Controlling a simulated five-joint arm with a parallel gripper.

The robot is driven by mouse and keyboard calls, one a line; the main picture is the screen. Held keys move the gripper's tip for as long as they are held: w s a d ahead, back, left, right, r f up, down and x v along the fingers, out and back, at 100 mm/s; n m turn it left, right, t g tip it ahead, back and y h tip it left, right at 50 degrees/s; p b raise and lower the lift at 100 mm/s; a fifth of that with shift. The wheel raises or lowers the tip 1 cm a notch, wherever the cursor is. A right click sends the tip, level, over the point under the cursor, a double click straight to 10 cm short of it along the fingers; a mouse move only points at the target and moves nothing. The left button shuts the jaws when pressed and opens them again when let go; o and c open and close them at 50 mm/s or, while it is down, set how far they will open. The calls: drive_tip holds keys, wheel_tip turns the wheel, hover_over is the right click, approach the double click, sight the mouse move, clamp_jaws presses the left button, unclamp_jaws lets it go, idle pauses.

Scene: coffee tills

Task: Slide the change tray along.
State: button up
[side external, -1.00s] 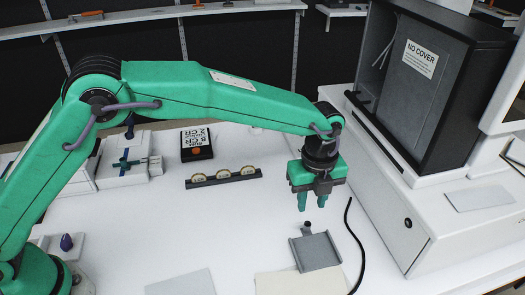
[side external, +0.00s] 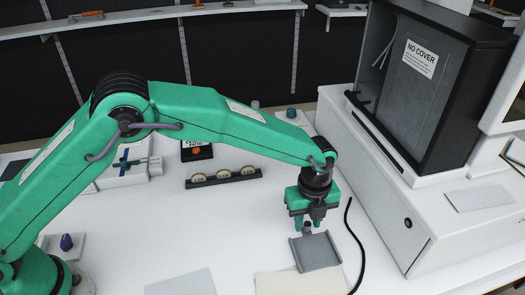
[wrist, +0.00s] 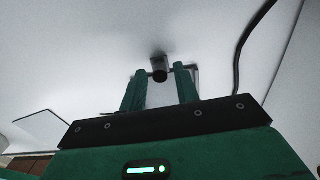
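The change tray (side external: 318,254) is a flat grey tray with raised edges, lying on the white counter in the side external view. A short dark knob (side external: 307,228) stands at its far end. My gripper (side external: 306,222) is low over that end, pointing down. In the wrist view my gripper's two green fingers (wrist: 160,73) are apart, with the dark knob (wrist: 159,64) between their tips. I see a gap beside the knob, and no clear contact. Most of the tray is hidden behind the gripper in the wrist view.
A black cable (side external: 351,235) curves just right of the tray. A pale beige sheet (side external: 285,285) lies at its near edge. A dark rack with several round pieces (side external: 224,177) is to the left. A white machine base (side external: 405,200) bounds the right. The counter left of the tray is clear.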

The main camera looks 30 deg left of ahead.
drive_tip(key=shift+f, duration=0.25)
clamp_jaws()
drive_tip(key=shift+w+a, duration=0.1)
drive_tip(key=shift+a, duration=0.05)
drive_tip(key=shift+w+a+r, duration=0.15)
drive_tip(key=shift+w+a, duration=1.25)
drive_tip(key=shift+w, duration=0.05)
drive_tip(key=shift+w+a, duration=3.3)
drive_tip(key=shift+a, duration=0.05)
drive_tip(key=shift+o, duration=1.1)
unclamp_jaws()
